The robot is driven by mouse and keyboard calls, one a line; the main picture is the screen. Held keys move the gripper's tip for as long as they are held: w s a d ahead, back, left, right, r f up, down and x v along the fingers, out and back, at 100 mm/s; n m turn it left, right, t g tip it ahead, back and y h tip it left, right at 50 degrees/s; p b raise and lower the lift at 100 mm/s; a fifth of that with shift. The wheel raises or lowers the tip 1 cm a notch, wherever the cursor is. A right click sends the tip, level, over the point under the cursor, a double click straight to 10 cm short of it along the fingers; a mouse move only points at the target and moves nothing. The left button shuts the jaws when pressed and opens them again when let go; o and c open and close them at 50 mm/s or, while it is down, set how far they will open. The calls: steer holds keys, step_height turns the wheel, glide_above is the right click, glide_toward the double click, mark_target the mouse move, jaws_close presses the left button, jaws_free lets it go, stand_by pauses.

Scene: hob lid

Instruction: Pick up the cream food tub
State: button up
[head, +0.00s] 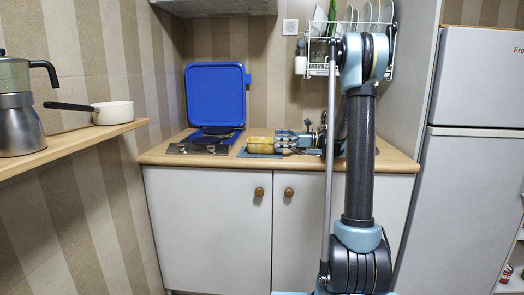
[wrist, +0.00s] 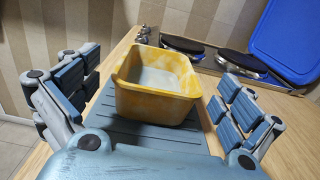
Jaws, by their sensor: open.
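The food tub (wrist: 152,99) is a yellowish-cream open box in the wrist view. It stands upright on a dark grey ribbed mat (wrist: 135,134). It also shows in the head view (head: 260,143) on the counter, left of my gripper (head: 284,143). In the wrist view my gripper (wrist: 150,98) is open, with one finger on each side of the tub. Gaps show between the fingers and the tub walls.
A hob with dark plates (wrist: 182,44) lies beyond the tub, with its blue lid (head: 215,95) raised against the wall. A metal tap-like fitting (wrist: 143,35) is behind the tub. A dish rack (head: 345,28) hangs above the counter. Bare wooden counter (wrist: 290,105) shows at right.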

mark_target(262, 140)
steer(key=shift+w+a+f, duration=0.1)
steer(key=shift+a+f, duration=0.05)
steer(key=shift+a, duration=0.95)
steer(key=shift+w+a+f, duration=0.1)
steer(key=shift+a+f, duration=0.05)
steer(key=shift+a, duration=1)
steer(key=shift+a+f, duration=0.15)
steer(key=shift+a, duration=0.95)
steer(key=c, duration=1.2)
